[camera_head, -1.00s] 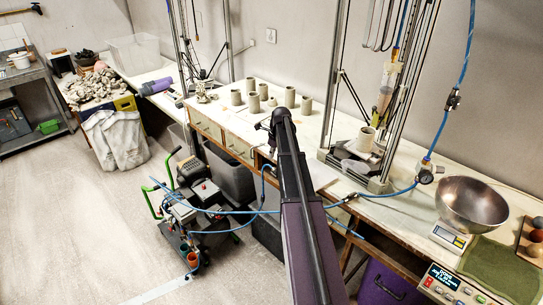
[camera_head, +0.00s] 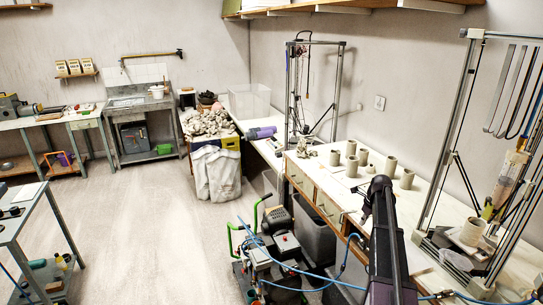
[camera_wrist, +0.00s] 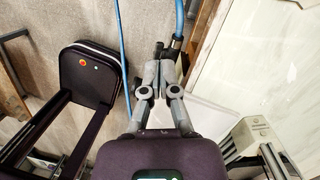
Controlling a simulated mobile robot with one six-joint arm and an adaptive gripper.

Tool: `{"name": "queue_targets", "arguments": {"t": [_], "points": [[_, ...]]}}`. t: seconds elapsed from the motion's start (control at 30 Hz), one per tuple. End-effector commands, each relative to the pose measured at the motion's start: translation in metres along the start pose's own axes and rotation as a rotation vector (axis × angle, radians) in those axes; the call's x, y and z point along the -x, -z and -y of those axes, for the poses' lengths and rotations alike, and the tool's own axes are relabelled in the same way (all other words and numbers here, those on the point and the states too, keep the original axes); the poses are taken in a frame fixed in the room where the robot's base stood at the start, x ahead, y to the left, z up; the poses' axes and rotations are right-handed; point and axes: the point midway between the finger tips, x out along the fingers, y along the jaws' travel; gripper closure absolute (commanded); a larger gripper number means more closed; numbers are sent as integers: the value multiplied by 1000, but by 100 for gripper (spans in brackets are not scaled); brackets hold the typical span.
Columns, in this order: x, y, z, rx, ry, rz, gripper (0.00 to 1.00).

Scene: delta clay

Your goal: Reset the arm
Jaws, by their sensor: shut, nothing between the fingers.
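My gripper (camera_wrist: 158,64) shows in the wrist view, its grey fingers drawn together with nothing between them. It hangs over the area by the worktop edge, with a blue hose passing close to it. In the head view my dark arm (camera_head: 385,240) rises from the bottom edge right of the middle. Its upper end stands in front of the long workbench (camera_head: 335,190). The gripper cannot be made out in the head view.
Several clay cylinders (camera_head: 352,166) stand on the workbench. A metal-framed printer (camera_head: 455,165) stands at right, another (camera_head: 312,95) farther back. A wheeled cart with blue hoses (camera_head: 275,250) is on the floor near my arm. Open floor (camera_head: 150,220) lies left.

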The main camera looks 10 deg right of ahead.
Motion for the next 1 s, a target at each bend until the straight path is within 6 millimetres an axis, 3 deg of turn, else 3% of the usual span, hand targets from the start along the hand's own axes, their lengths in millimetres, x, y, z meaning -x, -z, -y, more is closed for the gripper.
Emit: {"name": "queue_targets", "arguments": {"t": [0.17, 0.37, 0.67, 1.0], "points": [[-2, -2, -13, 58, -1, -5, 100], [-6, -8, -54, 264, -5, -21, 100], [-15, -15, -145, 770, -24, -59, 100], [-21, -7, -245, 1369, -63, -99, 100]]}}
